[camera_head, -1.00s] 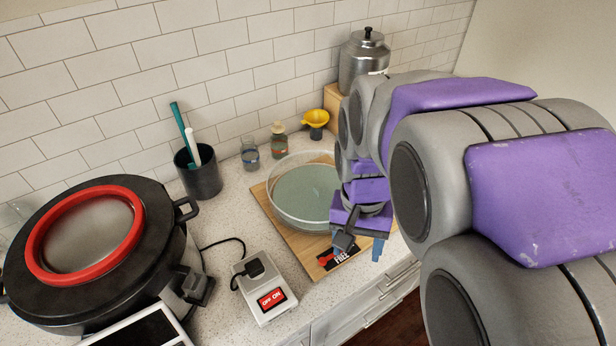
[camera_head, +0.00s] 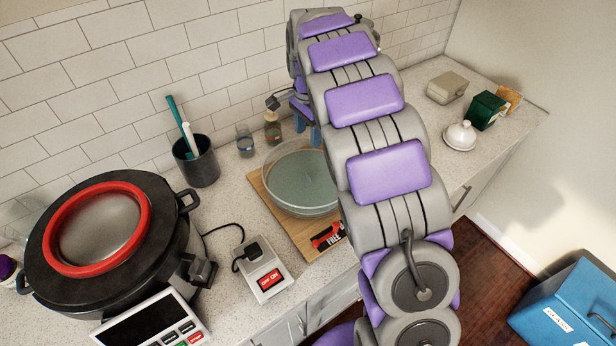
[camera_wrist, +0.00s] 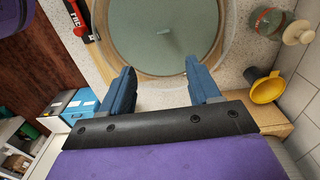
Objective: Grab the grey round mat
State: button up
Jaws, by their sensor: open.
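A flat grey-green round surface (camera_head: 300,183) shows inside the clear glass bowl (camera_head: 272,203) on the wooden board; I cannot tell if it is the mat or the bowl's contents. The same round surface (camera_wrist: 160,35) fills the top middle of the wrist view. No other grey round mat is seen. My gripper (camera_wrist: 160,66) is open and empty, its two blue fingers apart near the bowl's rim. In the head view my gripper (camera_head: 306,128) is behind the bowl, partly hidden by my arm.
The board (camera_head: 285,225) holds the bowl and a red-and-black item (camera_head: 328,238). Bottles (camera_head: 272,127) stand behind. A yellow funnel (camera_wrist: 266,87) is close right of my gripper in the wrist view. A dark cup (camera_head: 195,162) and large cooker (camera_head: 105,250) stand left.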

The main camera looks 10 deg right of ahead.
jog(key=b, duration=0.2)
send_near(309, 172)
jog(key=s, duration=0.1)
jog(key=s+f, duration=0.1)
jog(key=s+a, duration=0.1)
jog(key=shift+s+a+f, duration=0.1)
jog(key=shift+s+f, duration=0.15)
jog(key=shift+f, duration=0.05)
jog(key=f, duration=0.1)
jog(key=f+b, duration=0.1)
jog(key=f, duration=0.1)
jog(key=f+b, duration=0.1)
jog(key=f, duration=0.1)
jog(key=shift+w+d, duration=0.2)
jog(key=shift+w, duration=0.05)
jog(key=shift+c, duration=0.4)
grip_shut()
